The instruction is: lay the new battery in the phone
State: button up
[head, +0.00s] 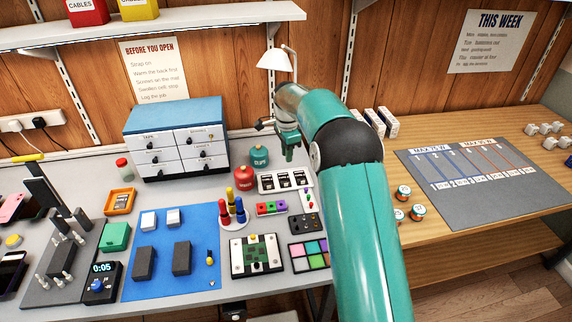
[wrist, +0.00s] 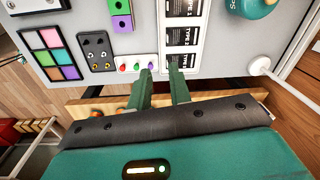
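A white tray (head: 264,190) holds several black labelled slabs (head: 283,180) that look like batteries, right of the middle of the bench. In the wrist view these slabs (wrist: 183,42) read TYPE 1 and TYPE 2, with a third partly hidden near the fingers. My gripper (head: 289,156) is raised behind the tray in the head view. In the wrist view my gripper (wrist: 160,73) has its fingers apart with nothing between them. A white-framed holder with a green board (head: 255,255) lies at the front; I cannot tell whether it is the phone.
A blue mat (head: 160,225) carries two dark blocks and two white ones. Red, yellow and blue drivers (head: 230,205), a coloured grid tray (head: 309,254) and red and teal pots (head: 259,156) crowd around. Phones (head: 12,207) lie at the far left. A grey mat (head: 470,205) is on the wooden table.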

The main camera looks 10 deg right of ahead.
jog(key=m, duration=0.2)
send_over(286, 183)
jog(key=shift+g, duration=0.3)
notch_tip(286, 183, down, 8)
jog(key=shift+r, duration=0.2)
jog(key=shift+f, duration=3.7)
grip_shut()
jog(key=shift+r, duration=2.5)
